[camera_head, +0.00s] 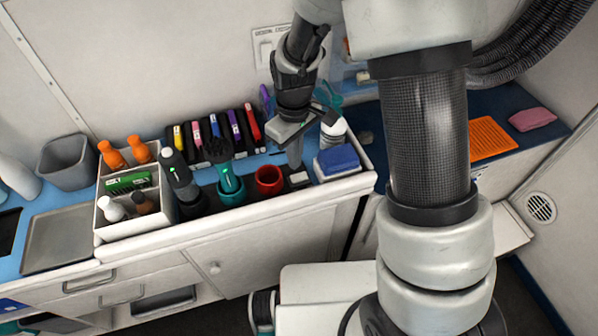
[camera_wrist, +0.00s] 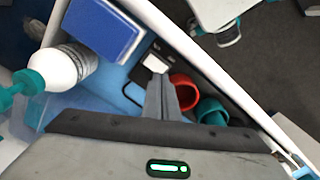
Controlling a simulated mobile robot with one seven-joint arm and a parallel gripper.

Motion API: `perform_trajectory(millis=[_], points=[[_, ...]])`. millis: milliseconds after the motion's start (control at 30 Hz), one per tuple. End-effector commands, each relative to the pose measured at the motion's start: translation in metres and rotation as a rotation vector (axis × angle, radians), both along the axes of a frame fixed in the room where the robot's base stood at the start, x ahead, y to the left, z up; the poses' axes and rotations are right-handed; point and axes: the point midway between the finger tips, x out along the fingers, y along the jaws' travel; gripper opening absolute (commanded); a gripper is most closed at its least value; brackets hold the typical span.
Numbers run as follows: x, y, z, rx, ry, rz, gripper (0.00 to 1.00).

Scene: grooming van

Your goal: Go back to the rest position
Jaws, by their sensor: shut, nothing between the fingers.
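My gripper (camera_head: 295,163) is shut and empty, with its fingers pointing down over the counter's front row. In the wrist view the closed fingers (camera_wrist: 158,82) reach toward a small black item with a white top (camera_wrist: 152,64); I cannot tell whether they touch it. The same black item (camera_head: 299,181) shows under the fingertips in the head view. A red cup (camera_head: 269,180) stands just left of the fingers, and it also shows in the wrist view (camera_wrist: 184,92).
A blue block (camera_head: 338,158) and a white bottle with a teal pump (camera_head: 333,130) stand close right of the gripper. Clippers line the wall. Space above the counter's left looks free.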

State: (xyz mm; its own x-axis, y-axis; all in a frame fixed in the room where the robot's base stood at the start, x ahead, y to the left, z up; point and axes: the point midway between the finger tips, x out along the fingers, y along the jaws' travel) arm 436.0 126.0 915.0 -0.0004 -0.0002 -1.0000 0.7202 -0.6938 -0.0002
Motion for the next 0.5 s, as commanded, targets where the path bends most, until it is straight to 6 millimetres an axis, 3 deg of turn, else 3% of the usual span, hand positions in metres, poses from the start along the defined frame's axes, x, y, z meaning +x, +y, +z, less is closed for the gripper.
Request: perform_trajectory(millis=[200, 500], points=[[0.001, 0.000, 0.020, 0.001, -0.002, -0.001, 0.00], [0.000, 0.000, 0.020, 0.001, -0.001, -0.001, 0.00]])
